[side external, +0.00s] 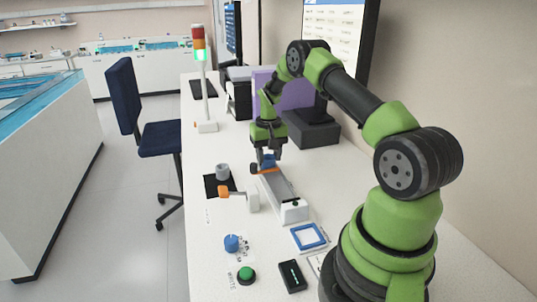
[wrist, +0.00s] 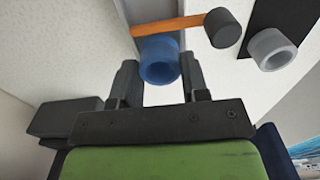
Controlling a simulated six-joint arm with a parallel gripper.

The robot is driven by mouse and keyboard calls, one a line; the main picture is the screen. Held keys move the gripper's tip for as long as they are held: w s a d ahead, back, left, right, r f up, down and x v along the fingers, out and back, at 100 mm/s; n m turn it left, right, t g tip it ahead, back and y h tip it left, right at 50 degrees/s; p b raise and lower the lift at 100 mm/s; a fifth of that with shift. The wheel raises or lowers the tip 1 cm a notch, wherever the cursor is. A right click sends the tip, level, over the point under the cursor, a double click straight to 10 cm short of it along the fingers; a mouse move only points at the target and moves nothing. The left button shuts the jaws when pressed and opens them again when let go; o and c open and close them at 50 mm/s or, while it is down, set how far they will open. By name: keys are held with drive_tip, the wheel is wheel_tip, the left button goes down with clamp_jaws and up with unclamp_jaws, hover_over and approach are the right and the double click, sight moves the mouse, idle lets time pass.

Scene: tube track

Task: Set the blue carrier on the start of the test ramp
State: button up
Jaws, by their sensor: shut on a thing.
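The blue carrier (wrist: 159,62) is a short blue cylinder with an open round end, held between both fingers in the wrist view. In the side view the carrier (side external: 268,160) is at the far, upper end of the pale test ramp (side external: 279,190), just behind an orange bar (side external: 264,170). My gripper (side external: 267,150) is shut on it, pointing down. In the wrist view the orange bar (wrist: 172,25) crosses right beside the carrier. I cannot tell whether the carrier touches the ramp floor.
A grey cylinder (side external: 222,171) stands on a black pad left of the ramp. Nearer are a blue knob-like cylinder (side external: 231,243), a green button (side external: 246,274), a black box (side external: 291,276) and a blue square frame (side external: 309,236).

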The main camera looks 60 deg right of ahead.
drive_tip(key=shift+f, duration=0.1)
idle(0.3)
drive_tip(key=o, duration=0.9)
drive_tip(key=shift+c, duration=0.2)
wheel_tip(320, 180, up, 10)
idle(0.4)
